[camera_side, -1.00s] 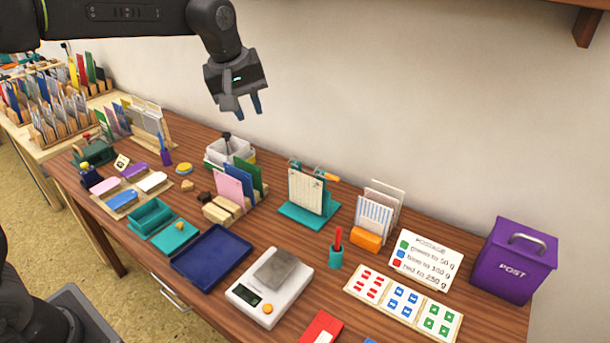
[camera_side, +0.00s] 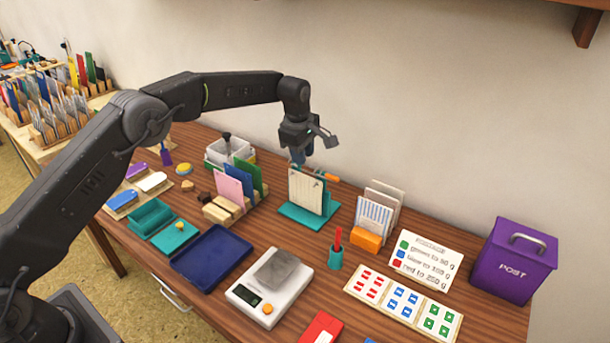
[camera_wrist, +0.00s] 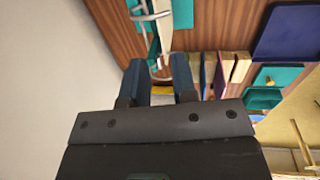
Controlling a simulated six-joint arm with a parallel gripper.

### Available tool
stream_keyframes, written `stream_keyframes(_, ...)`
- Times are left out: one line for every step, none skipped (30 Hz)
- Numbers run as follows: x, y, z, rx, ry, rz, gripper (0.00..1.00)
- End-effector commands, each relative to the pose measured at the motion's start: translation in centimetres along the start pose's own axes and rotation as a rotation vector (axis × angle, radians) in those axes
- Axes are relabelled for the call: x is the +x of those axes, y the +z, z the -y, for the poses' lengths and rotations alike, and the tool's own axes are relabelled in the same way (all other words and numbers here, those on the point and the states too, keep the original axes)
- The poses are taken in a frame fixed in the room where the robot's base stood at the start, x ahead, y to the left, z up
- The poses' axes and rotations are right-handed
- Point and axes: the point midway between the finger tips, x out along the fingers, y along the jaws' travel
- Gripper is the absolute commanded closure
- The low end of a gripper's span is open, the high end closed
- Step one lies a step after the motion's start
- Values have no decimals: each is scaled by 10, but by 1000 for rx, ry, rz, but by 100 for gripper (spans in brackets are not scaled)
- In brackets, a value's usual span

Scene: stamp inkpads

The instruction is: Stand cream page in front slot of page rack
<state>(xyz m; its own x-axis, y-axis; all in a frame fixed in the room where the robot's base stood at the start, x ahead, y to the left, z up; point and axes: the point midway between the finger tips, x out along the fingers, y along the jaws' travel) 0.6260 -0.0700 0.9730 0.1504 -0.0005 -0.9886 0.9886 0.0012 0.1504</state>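The cream page (camera_side: 305,193) stands upright on a teal stand (camera_side: 296,215), with metal clips at its top. In the wrist view the teal stand (camera_wrist: 183,14) is at the top, with the page (camera_wrist: 163,32) seen nearly edge-on. The wooden page rack (camera_side: 222,214) stands left of it, holding pink, blue and green pages; its front part shows no page. It also shows in the wrist view (camera_wrist: 241,67), right of the fingers. My gripper (camera_side: 303,158) is above and behind the stand, its fingers (camera_wrist: 158,68) apart with nothing between them.
A white box (camera_side: 222,152) stands behind the rack. A navy tray (camera_side: 210,258) and a scale (camera_side: 268,288) with a grey block lie in front. Right of the stand are a teal cup (camera_side: 336,258) with a red pen and a holder of cards (camera_side: 375,215).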

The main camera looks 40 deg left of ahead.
Motion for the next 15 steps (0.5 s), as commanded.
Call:
stream_keyframes(9, 0, 0, 0, -2, 0, 74)
stream_keyframes(13, 0, 0, 1, -2, 0, 74)
stream_keyframes(19, 0, 1, 1, -2, 0, 74)
stream_keyframes(23, 0, 1, 1, -2, 0, 74)
stream_keyframes(27, 0, 0, 1, -1, 1, 74)
stream_keyframes(33, 0, 0, 1, -1, 1, 74)
stream_keyframes(38, 0, 1, 2, -2, 1, 74)
stream_keyframes(42, 0, 1, 2, -1, 1, 74)
stream_keyframes(46, 0, 0, 2, 0, 1, 74)
stream_keyframes(50, 0, 0, 2, 0, 1, 74)
stream_keyframes(54, 0, 0, 2, -1, 1, 74)
stream_keyframes(58, 0, 0, 2, -1, 0, 74)
stream_keyframes(60, 0, 0, 1, 0, 0, 74)
stream_keyframes(63, 0, 0, 1, 0, 0, 74)
stream_keyframes(66, 0, 0, 1, -1, 0, 74)
